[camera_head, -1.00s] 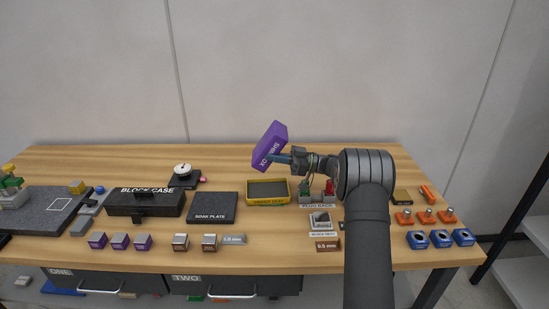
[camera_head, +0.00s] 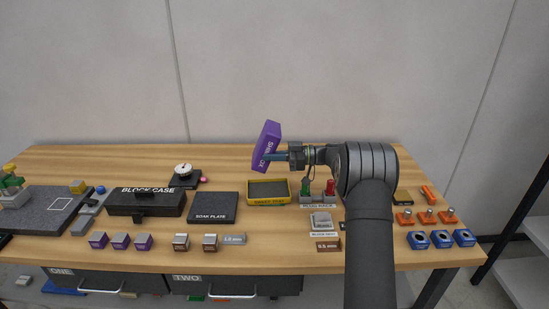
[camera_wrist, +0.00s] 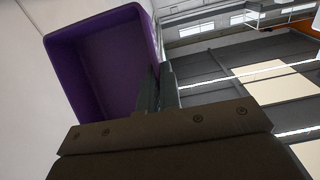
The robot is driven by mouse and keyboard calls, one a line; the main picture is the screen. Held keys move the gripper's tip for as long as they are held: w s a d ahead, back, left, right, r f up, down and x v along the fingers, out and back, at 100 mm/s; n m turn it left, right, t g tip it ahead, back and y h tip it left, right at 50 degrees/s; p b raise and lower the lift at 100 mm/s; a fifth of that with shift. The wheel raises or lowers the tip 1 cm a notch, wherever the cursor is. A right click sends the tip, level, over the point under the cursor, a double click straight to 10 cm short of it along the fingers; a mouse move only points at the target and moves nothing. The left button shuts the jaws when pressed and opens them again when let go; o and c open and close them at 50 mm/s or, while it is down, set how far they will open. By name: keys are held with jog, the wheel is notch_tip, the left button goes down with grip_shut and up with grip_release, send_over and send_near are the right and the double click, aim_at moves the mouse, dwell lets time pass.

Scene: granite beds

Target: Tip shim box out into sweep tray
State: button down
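The purple shim box (camera_head: 266,146) is held up in the air in the head view, tilted steeply, with its lettered side toward the camera. My gripper (camera_head: 278,158) is shut on the box's lower right part. In the wrist view the box (camera_wrist: 112,60) shows its open mouth and bare inner walls; I see no shims in the part that shows. The fingers (camera_wrist: 158,88) pinch its right wall. The yellow sweep tray (camera_head: 267,203) with a dark floor stands on the bench below the box. I cannot make out any shims in it.
A rack (camera_head: 318,198) with green and red plugs stands right of the tray. Small blocks line the front edge. Orange and blue parts stand at the right.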

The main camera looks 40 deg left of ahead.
aim_at(260, 153)
jog(key=t+h, duration=0.1)
jog(key=s+a+t+h, duration=0.1)
jog(key=t+h, duration=0.1)
jog(key=shift+s+a+r, duration=0.25)
jog(key=shift+r, duration=0.05)
jog(key=t+h, duration=0.1)
jog(key=s+a+t+h, duration=0.1)
jog(key=shift+r+t, duration=0.3)
jog(key=shift+r, duration=0.1)
jog(key=t+h, duration=0.1)
jog(key=s+a+t+h, duration=0.1)
jog(key=shift+r+t+h, duration=0.3)
jog(key=shift+h, duration=0.1)
jog(key=t+h, duration=0.1)
jog(key=s+a+t+h, duration=0.1)
jog(key=shift+f+t+h, duration=0.2)
jog(key=shift+t+h, duration=0.2)
jog(key=shift+s+a+f+t+h, duration=0.1)
jog(key=shift+f+t+h, duration=0.1)
jog(key=shift+t+h, duration=0.3)
jog(key=shift+s+a+f+t+h, duration=0.1)
jog(key=shift+f+t+h, duration=0.05)
jog(key=shift+t+h, duration=0.35)
jog(key=t+h, duration=0.1)
jog(key=f+t+h, duration=0.1)
jog(key=t+h, duration=0.1)
jog(key=shift+w+d+f, duration=0.1)
jog(key=shift+f, duration=0.2)
